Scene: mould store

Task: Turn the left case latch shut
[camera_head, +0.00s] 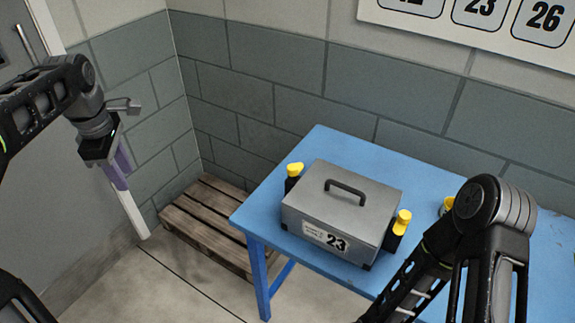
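A grey case (341,210) with a dark top handle and a "23" label stands on a blue table (330,140). The left case latch (294,173), black with a yellow top, is at the case's left end. A matching right latch (401,222) is at its right end. I cannot tell from here how far either latch is turned. My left gripper (120,178), with purple fingers, points down well to the left of the case and touches nothing. Its fingers overlap, so its opening is unclear. My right gripper is out of view; only its arm shows at lower right.
A wooden pallet (208,222) lies on the floor left of the table. Another small yellow-topped item (447,205) is on the table, partly hidden by my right arm. A grey block wall (290,85) runs behind. A grey door (60,220) is at left.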

